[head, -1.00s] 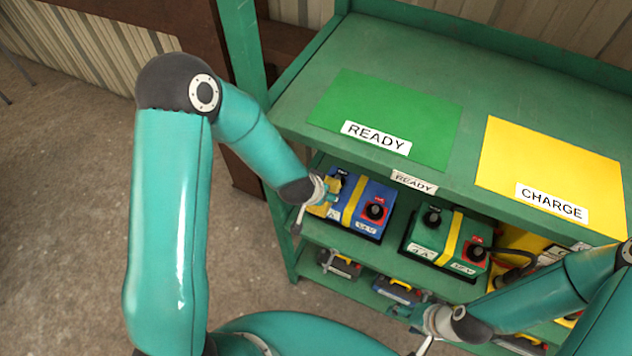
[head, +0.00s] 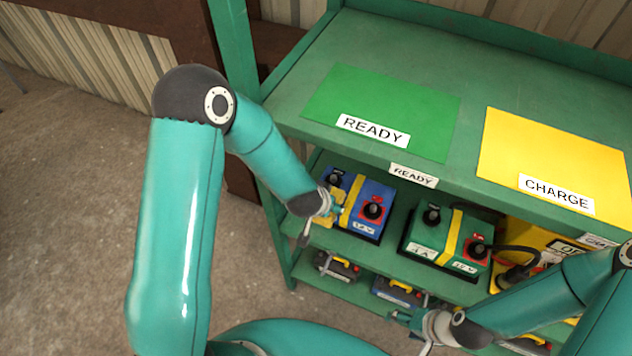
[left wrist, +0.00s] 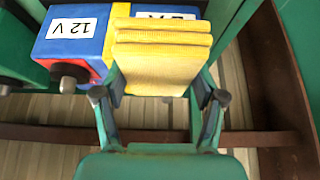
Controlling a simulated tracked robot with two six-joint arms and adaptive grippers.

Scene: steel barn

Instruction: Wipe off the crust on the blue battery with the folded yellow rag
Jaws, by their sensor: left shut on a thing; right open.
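The blue battery (head: 378,190) stands on the middle shelf under the READY label, with a yellow strap, a black terminal and a red terminal. My left gripper (head: 335,209) is at the battery's left side, shut on the folded yellow rag (left wrist: 162,45). In the left wrist view the rag is held between both fingers, close against the battery (left wrist: 58,48) and covering part of its top and label. I cannot tell whether it touches. No crust can be made out; the rag and gripper hide part of the battery. My right gripper (head: 402,316) is open and empty before the lower shelf.
A green battery (head: 428,236) stands right of the blue one, and a yellow unit (head: 525,245) with a black cable is farther right. Small packs (head: 398,290) lie on the lower shelf. The cart's top (head: 470,90) has a green and a yellow mat and overhangs the batteries.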

